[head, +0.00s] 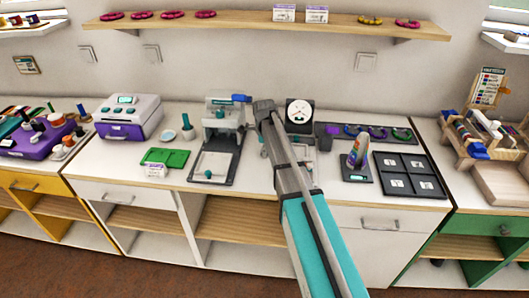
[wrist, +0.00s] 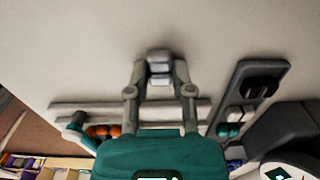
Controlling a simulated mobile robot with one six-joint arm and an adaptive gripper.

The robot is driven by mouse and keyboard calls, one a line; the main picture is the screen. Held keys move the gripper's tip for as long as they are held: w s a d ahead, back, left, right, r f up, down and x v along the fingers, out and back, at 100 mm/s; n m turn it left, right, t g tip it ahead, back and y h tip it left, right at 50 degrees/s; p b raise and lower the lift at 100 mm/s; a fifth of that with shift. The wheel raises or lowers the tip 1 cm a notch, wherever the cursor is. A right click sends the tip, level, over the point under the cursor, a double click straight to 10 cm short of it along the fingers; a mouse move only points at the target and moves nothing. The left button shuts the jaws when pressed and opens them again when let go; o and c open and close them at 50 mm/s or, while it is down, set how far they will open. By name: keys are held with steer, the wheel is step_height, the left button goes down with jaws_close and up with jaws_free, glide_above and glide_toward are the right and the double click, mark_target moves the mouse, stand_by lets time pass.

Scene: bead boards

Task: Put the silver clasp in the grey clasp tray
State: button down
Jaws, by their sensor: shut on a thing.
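My gripper (wrist: 159,72) is shut on a small silver-grey blocky piece, which looks like the silver clasp (wrist: 159,62), in the wrist view. The piece sits between the fingertips, in front of a plain pale surface. In the head view, my arm reaches over the counter to the back, near a white-faced dial (head: 299,112); the fingertips and the clasp cannot be made out there. A dark grey tray (head: 412,175) with several labelled compartments lies on the counter to the right of my arm. I cannot tell whether it is the clasp tray.
A press-like device (head: 222,113), a green tray (head: 158,158) and a white-and-purple machine (head: 128,118) stand left of my arm. A shelf (head: 235,20) runs above.

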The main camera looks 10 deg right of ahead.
steer(key=shift+r, duration=0.2)
step_height(320, 180, up, 2)
steer(key=p, duration=0.2)
steer(key=shift+r+p, duration=0.1)
steer(key=shift+p, duration=0.2)
steer(key=s+r+p, duration=1)
steer(key=s, duration=0.4)
steer(key=shift+r, duration=0.2)
steer(key=shift+a, duration=0.1)
